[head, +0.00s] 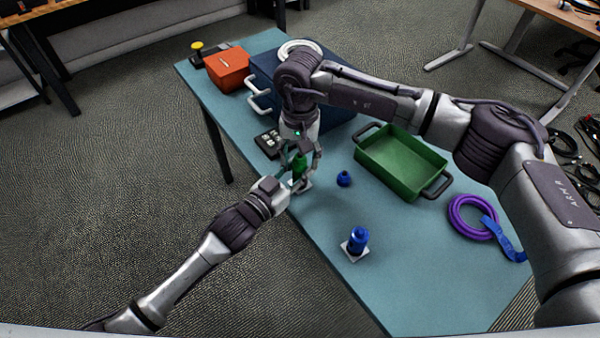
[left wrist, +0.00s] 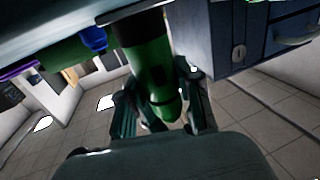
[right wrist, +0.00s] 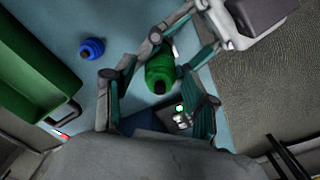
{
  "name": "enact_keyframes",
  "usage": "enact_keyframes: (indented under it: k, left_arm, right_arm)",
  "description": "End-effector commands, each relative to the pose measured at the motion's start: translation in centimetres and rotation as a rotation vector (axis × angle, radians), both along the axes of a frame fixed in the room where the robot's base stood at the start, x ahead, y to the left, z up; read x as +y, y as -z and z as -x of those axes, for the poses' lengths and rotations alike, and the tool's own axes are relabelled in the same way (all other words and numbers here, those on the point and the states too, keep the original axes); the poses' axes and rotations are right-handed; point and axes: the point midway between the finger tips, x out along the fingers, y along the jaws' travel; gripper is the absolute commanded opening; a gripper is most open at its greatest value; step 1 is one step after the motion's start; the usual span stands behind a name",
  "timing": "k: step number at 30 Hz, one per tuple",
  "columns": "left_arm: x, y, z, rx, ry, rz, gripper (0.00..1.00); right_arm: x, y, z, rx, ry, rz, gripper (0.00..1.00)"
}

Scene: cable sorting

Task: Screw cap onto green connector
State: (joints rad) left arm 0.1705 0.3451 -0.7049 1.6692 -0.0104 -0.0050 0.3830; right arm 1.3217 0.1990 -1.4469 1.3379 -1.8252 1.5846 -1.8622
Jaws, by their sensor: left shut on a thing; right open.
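The green connector (head: 299,168) stands upright on a small white base near the table's left edge. My left gripper (head: 284,184) reaches in from the left and is shut on the connector; the left wrist view shows the green body with a dark band (left wrist: 155,60) between its fingers. My right gripper (head: 303,151) points down over the connector, its open fingers on either side of the top. In the right wrist view a ribbed green top (right wrist: 160,74) shows between those fingers. I cannot tell whether this is a separate cap or how it is seated.
A blue cap (head: 343,179) and a blue connector (head: 357,241) stand to the right. A green tray (head: 400,163), a purple cable coil (head: 472,217), a dark blue box (head: 262,67) and an orange box (head: 227,68) are also on the table (head: 420,285). The front of the table is mostly clear.

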Motion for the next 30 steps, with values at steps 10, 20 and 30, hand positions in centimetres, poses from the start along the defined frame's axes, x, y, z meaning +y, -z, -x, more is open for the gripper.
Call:
enact_keyframes:
  k: [10, 20, 30]
  left_arm:
    - [0.0, 0.0, 0.0, 0.000, 0.000, 0.000, 0.00]
    - [0.0, 0.0, 0.0, 0.000, 0.000, 0.000, 0.00]
    - [0.0, 0.0, 0.0, 0.000, 0.000, 0.000, 0.00]
  right_arm:
    - [0.0, -2.6, -0.1, -0.003, 0.001, 0.000, 0.56]
    - [0.0, -4.5, 0.0, 0.000, 0.000, 0.000, 0.56]
    - [0.0, -4.5, 0.0, 0.000, 0.000, 0.000, 0.86]
